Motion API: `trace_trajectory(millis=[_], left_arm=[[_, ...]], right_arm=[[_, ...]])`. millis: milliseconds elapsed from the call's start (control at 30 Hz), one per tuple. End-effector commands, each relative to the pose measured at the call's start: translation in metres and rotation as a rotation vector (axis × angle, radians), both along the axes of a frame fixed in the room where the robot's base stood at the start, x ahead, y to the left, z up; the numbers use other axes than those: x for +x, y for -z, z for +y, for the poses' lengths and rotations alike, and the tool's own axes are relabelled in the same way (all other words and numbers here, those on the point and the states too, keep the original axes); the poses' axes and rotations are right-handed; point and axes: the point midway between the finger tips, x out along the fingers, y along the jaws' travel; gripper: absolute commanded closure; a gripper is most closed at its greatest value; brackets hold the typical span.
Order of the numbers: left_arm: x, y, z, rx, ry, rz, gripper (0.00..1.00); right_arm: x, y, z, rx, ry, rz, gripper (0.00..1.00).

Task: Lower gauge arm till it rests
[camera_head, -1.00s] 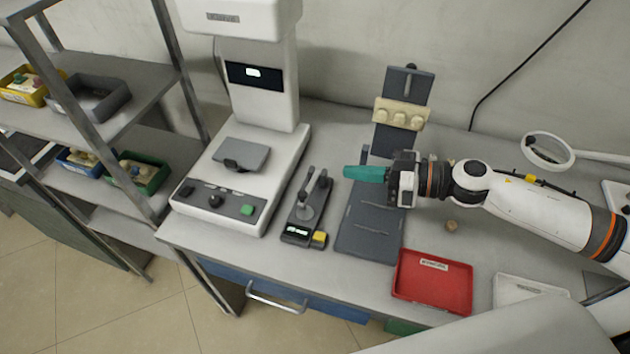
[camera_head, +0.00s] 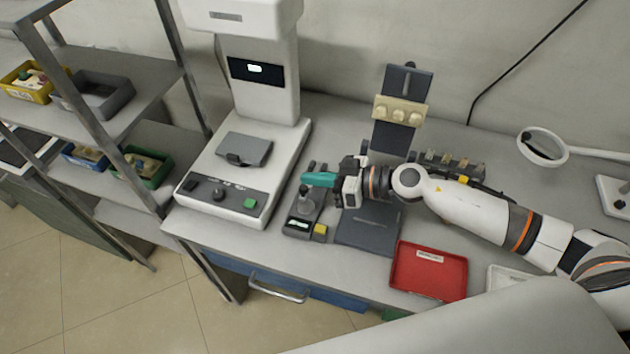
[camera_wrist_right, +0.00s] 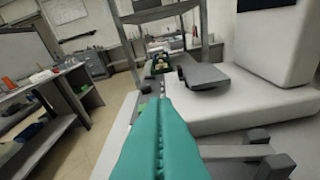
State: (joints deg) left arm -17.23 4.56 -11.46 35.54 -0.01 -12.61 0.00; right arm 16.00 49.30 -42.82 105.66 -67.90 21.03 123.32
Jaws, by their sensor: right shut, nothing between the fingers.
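The gauge (camera_head: 303,203) stands on the bench right of the large white machine. It has a dark base with a lit display and a yellow button at its front. Its arm is partly hidden behind my right gripper (camera_head: 306,180), so I cannot tell its exact height. The right gripper's teal fingers are shut and empty, pointing left over the gauge. In the right wrist view the shut teal fingers (camera_wrist_right: 160,140) fill the middle, with grey gauge parts (camera_wrist_right: 240,153) beside them on the right. I cannot tell whether they touch. My left gripper is not in view.
The white machine (camera_head: 238,180) stands close left of the gauge. A dark mat (camera_head: 368,232) lies under my right arm. A red tray (camera_head: 428,272) is at the front right. An upright holder (camera_head: 392,135) stands behind. A shelf rack (camera_head: 130,130) is at the left.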

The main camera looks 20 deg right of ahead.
Motion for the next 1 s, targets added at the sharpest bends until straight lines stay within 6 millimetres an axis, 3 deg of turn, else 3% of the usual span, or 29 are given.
trace_trajectory(millis=[133,533,1000], left_arm=[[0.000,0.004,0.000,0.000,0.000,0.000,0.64],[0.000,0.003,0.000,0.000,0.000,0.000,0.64],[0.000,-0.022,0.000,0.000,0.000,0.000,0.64]], right_arm=[[-0.002,0.010,0.000,0.000,0.001,0.000,1.00],[-0.003,0.011,0.001,-0.002,0.000,-0.003,1.00],[-0.016,0.039,0.010,-0.076,0.001,-0.112,1.00]])
